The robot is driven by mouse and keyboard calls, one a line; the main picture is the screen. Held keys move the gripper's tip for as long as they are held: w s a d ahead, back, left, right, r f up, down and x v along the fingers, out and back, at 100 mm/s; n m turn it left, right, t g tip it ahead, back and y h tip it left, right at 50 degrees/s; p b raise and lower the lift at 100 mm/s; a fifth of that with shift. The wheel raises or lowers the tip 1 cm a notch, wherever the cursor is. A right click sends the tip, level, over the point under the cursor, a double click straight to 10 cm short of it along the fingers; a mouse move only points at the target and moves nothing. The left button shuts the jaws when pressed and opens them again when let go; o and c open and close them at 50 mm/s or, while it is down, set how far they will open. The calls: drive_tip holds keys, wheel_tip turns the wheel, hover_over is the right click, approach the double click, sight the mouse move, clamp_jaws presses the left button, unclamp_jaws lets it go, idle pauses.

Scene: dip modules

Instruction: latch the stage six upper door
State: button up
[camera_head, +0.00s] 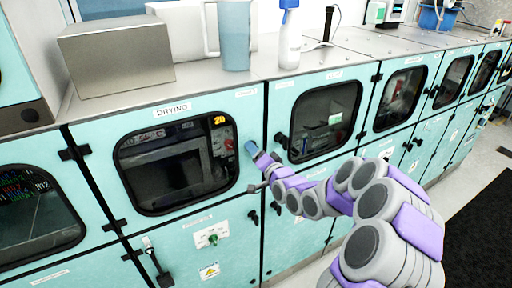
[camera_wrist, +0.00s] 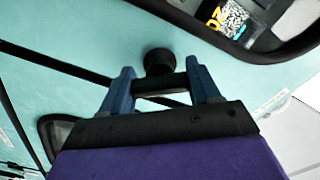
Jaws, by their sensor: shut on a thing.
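The teal upper door labelled DRYING (camera_head: 180,112) has a dark rounded window (camera_head: 178,165) and looks flush with the cabinet front. No stage number is readable on it. My gripper (camera_head: 250,148) is at this door's right edge, beside the window. In the wrist view, my gripper's blue fingers (camera_wrist: 162,86) are on either side of a black latch handle (camera_wrist: 159,60) with a round knob end, and are shut on it. In the head view the gripper hides the handle. Whether the latch is engaged cannot be told.
More teal doors with dark windows (camera_head: 326,118) run along the row to the right. A grey metal box (camera_head: 115,58), a blue jug (camera_head: 235,35) and a white bottle (camera_head: 290,40) stand on the counter above. A black mat (camera_head: 485,215) lies on the floor at right.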

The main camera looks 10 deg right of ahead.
drive_tip(key=m, duration=0.3)
drive_tip(key=shift+f+m, duration=0.1)
drive_tip(key=shift+m, duration=0.2)
drive_tip(key=shift+m+b, duration=0.3)
drive_tip(key=shift+m, duration=1.4)
drive_tip(key=o, duration=1.1)
drive_tip(key=shift+d, duration=0.1)
drive_tip(key=shift+c, duration=0.2)
drive_tip(key=shift+d, duration=0.1)
drive_tip(key=b+v, duration=0.4)
drive_tip(key=v, duration=0.7)
drive_tip(key=shift+s+d+f, duration=0.15)
drive_tip(key=shift+s+d, duration=0.05)
drive_tip(key=shift+s, duration=0.15)
